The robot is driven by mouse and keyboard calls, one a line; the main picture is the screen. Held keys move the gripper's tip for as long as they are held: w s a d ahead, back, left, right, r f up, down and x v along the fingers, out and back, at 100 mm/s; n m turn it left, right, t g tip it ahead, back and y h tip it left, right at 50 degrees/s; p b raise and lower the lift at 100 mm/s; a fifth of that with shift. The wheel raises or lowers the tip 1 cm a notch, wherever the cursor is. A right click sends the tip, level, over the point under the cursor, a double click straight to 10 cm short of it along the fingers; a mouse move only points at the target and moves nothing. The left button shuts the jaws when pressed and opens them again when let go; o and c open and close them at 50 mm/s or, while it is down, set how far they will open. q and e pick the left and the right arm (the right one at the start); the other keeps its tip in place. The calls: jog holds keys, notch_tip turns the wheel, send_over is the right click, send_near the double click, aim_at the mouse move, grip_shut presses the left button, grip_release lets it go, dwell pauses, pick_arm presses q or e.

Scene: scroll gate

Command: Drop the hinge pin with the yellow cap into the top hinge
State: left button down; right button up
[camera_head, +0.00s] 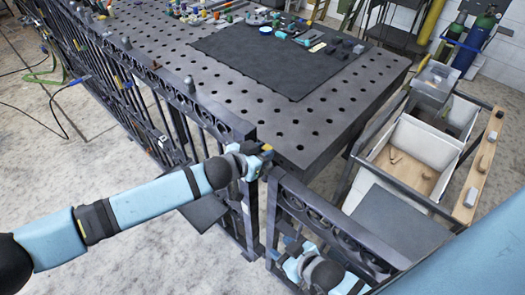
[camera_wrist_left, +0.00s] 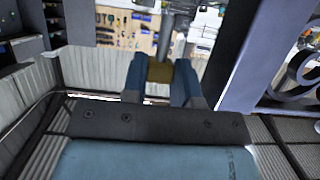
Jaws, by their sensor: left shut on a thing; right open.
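The hinge pin's yellow cap (camera_head: 267,147) shows at the tip of my left gripper (camera_head: 262,154), beside the gap between the fixed gate panel (camera_head: 225,128) and the smaller gate leaf (camera_head: 335,228). In the left wrist view the cap (camera_wrist_left: 159,73) sits between the two blue fingers of my left gripper (camera_wrist_left: 160,80), shut on it. A grey cylinder shows just beyond the cap; I cannot tell if it is pin or hinge barrel. The top hinge is hidden behind the gripper. My right gripper (camera_head: 290,246) is low at the gate leaf, open, its fingertips partly hidden.
A perforated dark table (camera_head: 345,125) with a black mat (camera_head: 275,60) and small parts stands behind the gate. A cart with pale bins (camera_head: 405,155) is at the right. Cables lie on the floor at the left. Bare concrete floor is open in front of the gate.

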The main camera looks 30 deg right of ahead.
pick_arm(q)
jog(key=shift+f+b, duration=0.95)
jog(key=shift+f, duration=0.95)
dwell(1.0)
jog(key=c, duration=0.8)
grip_release()
jog(key=b+v, duration=0.1)
jog(key=v, duration=1.3)
jog(key=shift+b, duration=0.3)
jog(key=shift+s+d, duration=0.1)
jog(key=shift+d, duration=0.05)
